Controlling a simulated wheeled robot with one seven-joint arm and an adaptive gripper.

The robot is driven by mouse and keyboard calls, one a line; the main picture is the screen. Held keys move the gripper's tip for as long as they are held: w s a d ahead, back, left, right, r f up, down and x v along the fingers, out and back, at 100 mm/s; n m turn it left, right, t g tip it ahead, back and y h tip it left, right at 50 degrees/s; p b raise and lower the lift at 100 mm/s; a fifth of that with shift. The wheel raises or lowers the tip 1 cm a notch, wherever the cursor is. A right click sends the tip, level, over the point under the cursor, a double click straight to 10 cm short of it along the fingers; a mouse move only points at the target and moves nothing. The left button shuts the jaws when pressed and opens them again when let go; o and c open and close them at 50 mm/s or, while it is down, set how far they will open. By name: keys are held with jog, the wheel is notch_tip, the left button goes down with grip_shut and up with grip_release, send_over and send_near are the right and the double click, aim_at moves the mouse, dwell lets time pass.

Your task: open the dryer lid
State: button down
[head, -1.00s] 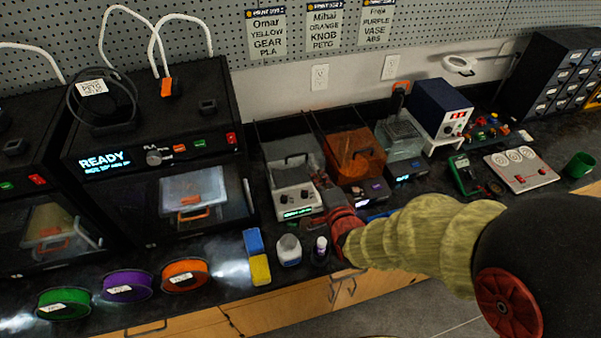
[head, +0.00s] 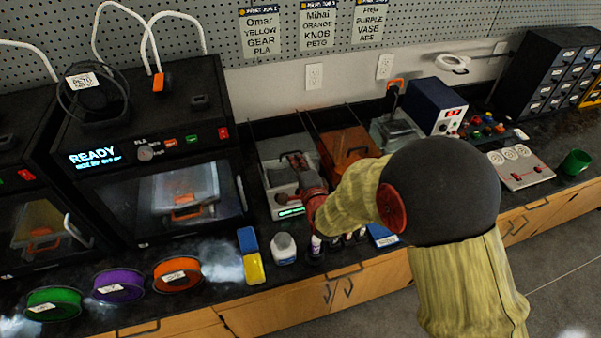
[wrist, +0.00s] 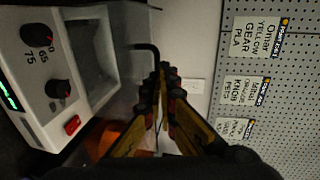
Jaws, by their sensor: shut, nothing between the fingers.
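A light box with a grey see-through lid (head: 268,149), which I take to be the dryer (head: 283,201), stands right of the printers. Its lid looks down, though my gripper and arm hide part of it. In the wrist view the dryer's front (wrist: 42,85) shows two black knobs and a red switch at left. A dark bent handle (wrist: 147,47) stands out beside its window. My gripper (wrist: 167,68) is shut and empty, its tips close to the handle; I cannot tell if they touch. In the head view my gripper (head: 297,163) is over the dryer.
An orange-lidded box (head: 345,146) stands right of the dryer, and a clear-lidded box (head: 394,130) beyond it. A printer (head: 145,160) is close on the left. A white bottle (head: 283,248) and small vials line the counter in front. The pegboard wall is behind.

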aim_at(287, 146)
jog(key=shift+x, duration=1.1)
jog(key=shift+w, duration=0.1)
jog(key=r+b+x, duration=0.1)
jog(key=b+x, duration=0.2)
jog(key=x, duration=0.4)
jog(key=r+b+x, duration=0.2)
jog(key=b+x, duration=0.1)
jog(key=x, duration=0.5)
jog(key=shift+w+a, duration=0.15)
jog(key=shift+w, duration=0.35)
jog(key=shift+s+f, duration=0.1)
jog(key=shift+f, duration=0.05)
